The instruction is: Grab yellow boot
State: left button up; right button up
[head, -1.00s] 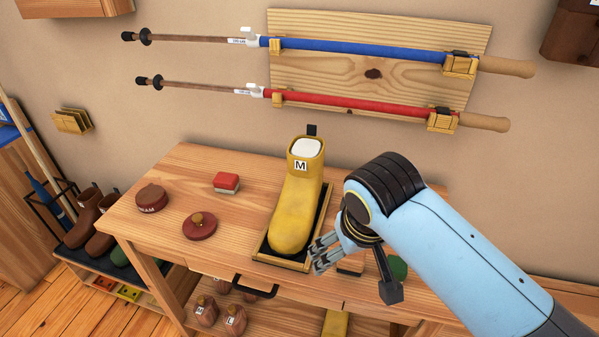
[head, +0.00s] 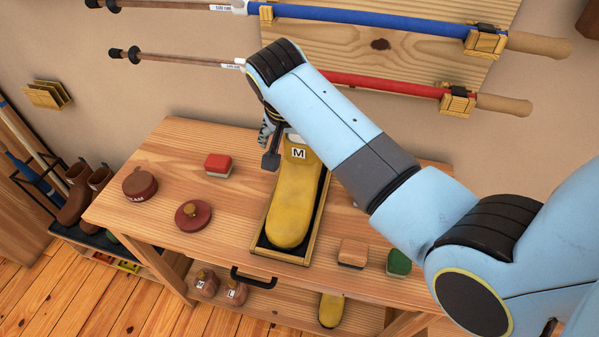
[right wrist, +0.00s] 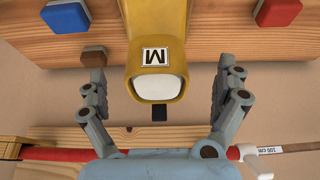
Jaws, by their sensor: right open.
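The yellow boot (head: 292,205), with a white "M" label on its shaft, stands in a shallow wooden tray (head: 258,243) on the workbench, toe toward the front. My right gripper (head: 270,135) is at the boot's top, largely hidden behind my own arm in the head view. In the right wrist view, the right gripper (right wrist: 160,100) is open, with one finger on each side of the boot's shaft (right wrist: 158,60). Gaps show between the fingers and the boot. The boot's white-filled top opening and black pull tab (right wrist: 159,114) lie between the fingers. My left gripper is not in view.
On the workbench (head: 160,165) are a red block brush (head: 218,165), a round brown tin (head: 139,184), a round red lid (head: 193,215), a tan brush (head: 352,253) and a green one (head: 398,262). Blue (head: 380,30) and red (head: 380,86) poles hang on the wall behind.

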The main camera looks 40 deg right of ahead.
aim_at(299, 145)
jog(key=x, duration=0.3)
jog(key=shift+s+d+f+p, duration=0.1)
jog(key=shift+d+f+p, duration=0.2)
jog(key=shift+d+f, duration=0.05)
jog(key=shift+f, duration=0.35)
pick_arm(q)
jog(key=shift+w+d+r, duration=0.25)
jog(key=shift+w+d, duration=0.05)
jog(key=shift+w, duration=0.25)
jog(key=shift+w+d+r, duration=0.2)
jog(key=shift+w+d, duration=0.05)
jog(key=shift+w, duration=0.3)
pick_arm(e)
jog(key=shift+c, duration=0.4)
jog(key=c, duration=0.7)
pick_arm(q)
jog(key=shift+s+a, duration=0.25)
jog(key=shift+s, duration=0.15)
pick_arm(e)
jog(key=shift+r, duration=0.1)
jog(key=c, duration=0.7)
